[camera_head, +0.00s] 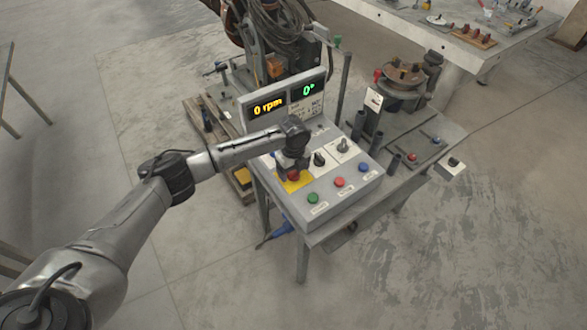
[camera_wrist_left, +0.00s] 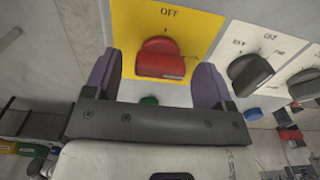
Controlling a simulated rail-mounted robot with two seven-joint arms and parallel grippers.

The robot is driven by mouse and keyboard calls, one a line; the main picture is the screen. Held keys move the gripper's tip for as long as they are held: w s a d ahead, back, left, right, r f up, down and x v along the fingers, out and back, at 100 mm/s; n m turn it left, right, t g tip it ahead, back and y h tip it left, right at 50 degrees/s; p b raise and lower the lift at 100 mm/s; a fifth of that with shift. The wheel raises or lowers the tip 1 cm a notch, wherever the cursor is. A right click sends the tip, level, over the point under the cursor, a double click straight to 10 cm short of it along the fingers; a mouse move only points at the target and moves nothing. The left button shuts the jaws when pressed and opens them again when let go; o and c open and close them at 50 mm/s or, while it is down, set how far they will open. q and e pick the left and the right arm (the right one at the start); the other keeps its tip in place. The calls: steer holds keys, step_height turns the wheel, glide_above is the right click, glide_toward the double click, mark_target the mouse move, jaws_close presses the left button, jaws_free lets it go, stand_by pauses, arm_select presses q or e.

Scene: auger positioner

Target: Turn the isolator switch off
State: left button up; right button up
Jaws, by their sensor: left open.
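The isolator switch is a red knob (camera_head: 293,175) on a yellow plate (camera_head: 296,186) at the left of the grey control panel (camera_head: 335,206). In the left wrist view the red knob (camera_wrist_left: 160,59) lies crosswise on the yellow plate (camera_wrist_left: 192,25), with the word OFF above it. My left gripper (camera_head: 293,168) is over the knob and partly hides it in the head view. In the left wrist view its two purple fingers (camera_wrist_left: 155,82) are open, one on each side of the knob, with a gap visible at each side. My right gripper does not show.
Green (camera_head: 313,198), red (camera_head: 339,182) and blue (camera_head: 363,168) buttons line the front. A display (camera_head: 283,102) behind reads 0 rpm and 0°. Floor in front is clear.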

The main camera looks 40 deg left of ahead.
arm_select(q)
steer(key=c, duration=0.9)
steer(key=shift+r+n+p, duration=0.2)
steer(key=shift+n+p, duration=0.2)
steer(key=shift+p, duration=0.35)
steer(key=n+p, duration=0.6)
steer(key=p, duration=0.2)
steer(key=shift+r+n+p, duration=0.1)
steer(key=shift+n+p, duration=0.2)
steer(key=n+p, duration=0.4)
steer(key=n, duration=0.1)
steer(key=shift+d, duration=0.1)
steer(key=n+p, duration=0.2)
steer(key=n, duration=0.2)
steer(key=shift+n, duration=0.3)
steer(key=shift+w+n+p, duration=0.1)
steer(key=shift+n+p, duration=0.25)
steer(key=shift+n, duration=0.05)
steer(key=shift+f, duration=0.2)
